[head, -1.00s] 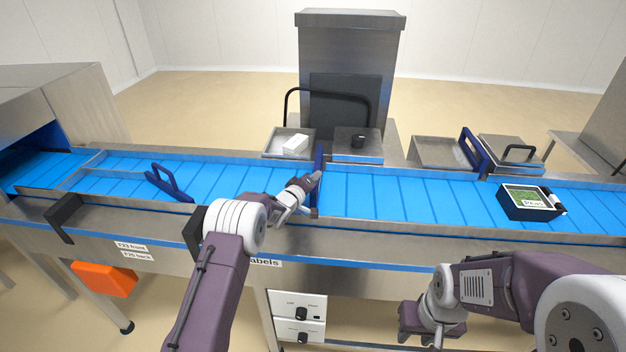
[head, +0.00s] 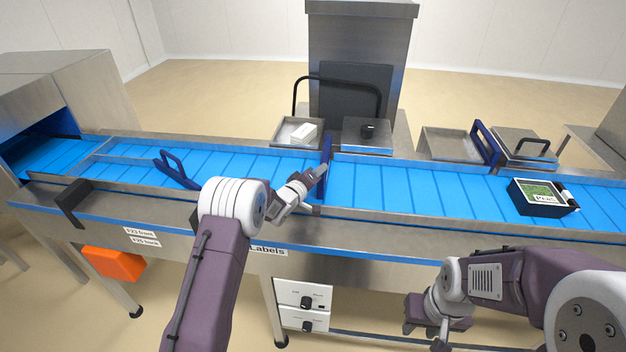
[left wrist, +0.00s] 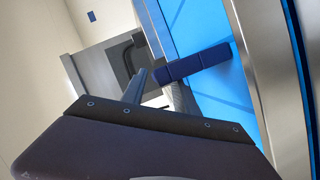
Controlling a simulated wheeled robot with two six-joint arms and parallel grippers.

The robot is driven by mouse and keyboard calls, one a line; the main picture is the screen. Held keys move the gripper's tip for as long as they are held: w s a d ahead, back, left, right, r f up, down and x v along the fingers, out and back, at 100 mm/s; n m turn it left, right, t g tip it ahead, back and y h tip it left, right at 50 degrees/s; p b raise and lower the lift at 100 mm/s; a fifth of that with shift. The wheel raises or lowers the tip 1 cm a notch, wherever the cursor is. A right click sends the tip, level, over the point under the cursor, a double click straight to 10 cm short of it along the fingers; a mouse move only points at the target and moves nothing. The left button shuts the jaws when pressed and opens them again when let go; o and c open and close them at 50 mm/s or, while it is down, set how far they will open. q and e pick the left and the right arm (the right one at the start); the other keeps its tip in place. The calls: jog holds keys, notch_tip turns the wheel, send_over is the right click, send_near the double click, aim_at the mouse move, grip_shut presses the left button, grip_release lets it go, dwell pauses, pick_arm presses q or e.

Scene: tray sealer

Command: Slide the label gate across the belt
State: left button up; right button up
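A dark blue gate (head: 326,152) stands on the blue belt by the "Labels" sign (head: 268,251), reaching from the far rail towards the near side. My left gripper (head: 318,178) is at its near part. In the left wrist view, a blue bar (left wrist: 195,62) lies just beyond the fingers of my left gripper (left wrist: 155,85). The fingers stand apart, with a gap showing between them; one finger's tip is close to the bar's end, and contact is unclear. My right gripper (head: 425,322) hangs before the conveyor's front; its fingers are not clear.
Another blue gate (head: 175,170) sits on the belt at left, and one more (head: 485,143) at the far right rail. An orange box (head: 113,264) hangs below left.

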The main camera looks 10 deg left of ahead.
pick_arm(q)
jog(key=shift+v, duration=2.35)
